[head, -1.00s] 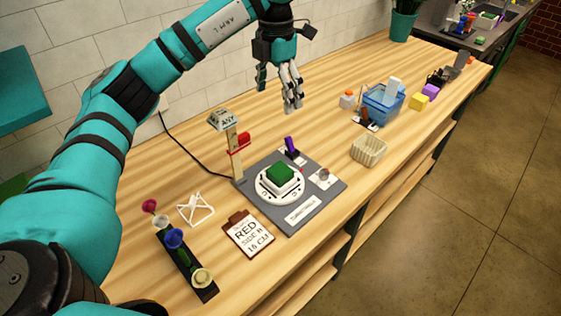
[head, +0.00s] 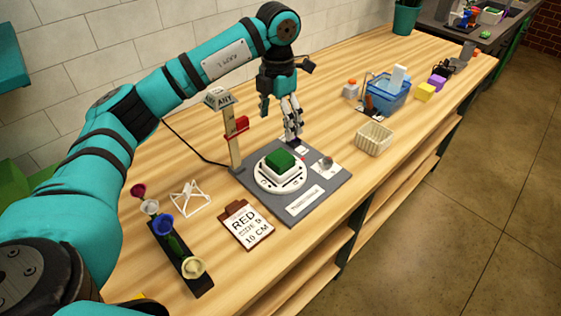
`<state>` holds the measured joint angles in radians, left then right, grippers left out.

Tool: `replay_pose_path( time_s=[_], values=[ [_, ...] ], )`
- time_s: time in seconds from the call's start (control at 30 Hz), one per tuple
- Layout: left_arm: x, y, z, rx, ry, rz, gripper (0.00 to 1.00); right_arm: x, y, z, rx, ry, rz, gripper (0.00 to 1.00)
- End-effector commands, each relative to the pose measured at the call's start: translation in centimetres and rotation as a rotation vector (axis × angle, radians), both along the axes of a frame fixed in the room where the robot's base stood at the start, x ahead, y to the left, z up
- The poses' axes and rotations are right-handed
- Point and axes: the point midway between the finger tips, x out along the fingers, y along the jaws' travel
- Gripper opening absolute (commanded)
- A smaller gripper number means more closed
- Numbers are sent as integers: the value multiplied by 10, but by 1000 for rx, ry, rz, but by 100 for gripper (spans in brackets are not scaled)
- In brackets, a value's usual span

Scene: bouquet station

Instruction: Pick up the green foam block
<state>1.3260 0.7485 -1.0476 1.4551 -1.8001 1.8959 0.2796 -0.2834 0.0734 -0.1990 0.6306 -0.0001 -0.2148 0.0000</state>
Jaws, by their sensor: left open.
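The green foam block (head: 280,161) sits in a white square holder (head: 283,176) on a round white turntable (head: 262,183), in the middle of a grey board (head: 325,196). My left gripper (head: 292,136) is open and empty. Its fingers point down and show just behind and above the block in the picture, apart from it. They cover the back part of the board. My right gripper is not in view.
A post with a red flag (head: 236,127) and sign (head: 219,98) stands left of the board. In front lie a clipboard (head: 246,225) and a dark rack (head: 190,268) of coloured cups. A woven basket (head: 374,140) and blue basket (head: 386,99) stand to the right.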

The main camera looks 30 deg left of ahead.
Motion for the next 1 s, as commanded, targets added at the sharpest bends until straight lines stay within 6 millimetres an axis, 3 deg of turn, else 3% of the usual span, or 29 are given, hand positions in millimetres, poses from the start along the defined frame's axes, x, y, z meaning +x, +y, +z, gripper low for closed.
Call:
replay_pose_path(
  time_s=[0.2,0.37,0.53,0.7,0.83,1.0],
  values=[
    [-1,0,-42,1,3,0,83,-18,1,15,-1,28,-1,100],
    [0,0,-60,0,1,1,83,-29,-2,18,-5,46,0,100],
    [1,-1,-70,0,2,0,83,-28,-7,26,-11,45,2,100],
    [5,-3,-96,0,4,1,83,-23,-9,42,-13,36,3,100],
    [5,-3,-111,0,1,0,83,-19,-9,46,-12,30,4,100],
    [5,-3,-116,0,0,-1,83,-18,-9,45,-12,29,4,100]
  ],
)
